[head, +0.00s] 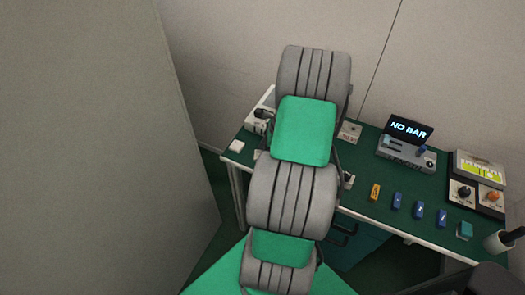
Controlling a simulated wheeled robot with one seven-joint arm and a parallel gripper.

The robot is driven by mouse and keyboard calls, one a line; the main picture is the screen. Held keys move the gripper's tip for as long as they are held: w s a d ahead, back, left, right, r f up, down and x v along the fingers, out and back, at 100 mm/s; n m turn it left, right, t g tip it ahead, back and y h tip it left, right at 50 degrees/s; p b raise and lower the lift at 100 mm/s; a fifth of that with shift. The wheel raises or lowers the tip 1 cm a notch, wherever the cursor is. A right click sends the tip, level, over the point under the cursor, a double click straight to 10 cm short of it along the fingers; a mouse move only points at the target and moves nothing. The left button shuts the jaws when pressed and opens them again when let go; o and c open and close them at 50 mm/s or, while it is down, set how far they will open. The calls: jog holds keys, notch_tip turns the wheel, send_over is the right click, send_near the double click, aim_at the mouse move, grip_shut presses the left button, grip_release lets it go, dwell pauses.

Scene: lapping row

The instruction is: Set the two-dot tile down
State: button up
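I cannot make out a two-dot tile in the head view; any dots on the small pieces are too small to read. My own grey and green arm stands across the middle of the view and hides part of the bench. My gripper does not show, so I cannot tell what it holds. A small white block (236,146) lies near the bench's left front corner. A pale plate with small dark marks (350,132) lies right of my arm. A partly hidden pale and dark piece (348,180) shows beside my arm, nearer the front edge.
The green-topped bench (360,165) holds a device with a "NO BAR" screen (407,129). Along its front are an orange block (375,192), several blue blocks (419,210), a teal block (464,231) and a pale cup (499,242). Knobbed boxes (475,194) stand right. A grey partition (85,150) rises left.

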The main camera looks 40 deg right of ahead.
jog(key=o, duration=0.4)
jog(key=v, duration=1.2)
jog(key=w+a+r+n+h, duration=0.15)
jog(key=a+r+n, duration=0.25)
jog(key=a+n, duration=0.45)
jog(key=w+a+r+n+h, duration=0.1)
jog(key=w+a+r+n, duration=0.4)
jog(key=a, duration=0.6)
jog(key=s+a+n, duration=0.2)
jog(key=a+n, duration=0.2)
jog(key=s+a+r+n, duration=0.1)
jog(key=s+a+n, duration=0.2)
jog(key=n, duration=0.2)
jog(key=s+a+n, duration=0.2)
jog(key=a+n, duration=0.2)
jog(key=n, duration=0.1)
jog(key=shift+s+a+r+h, duration=0.25)
jog(key=shift+s+a+r, duration=0.05)
jog(key=shift+s+a, duration=0.1)
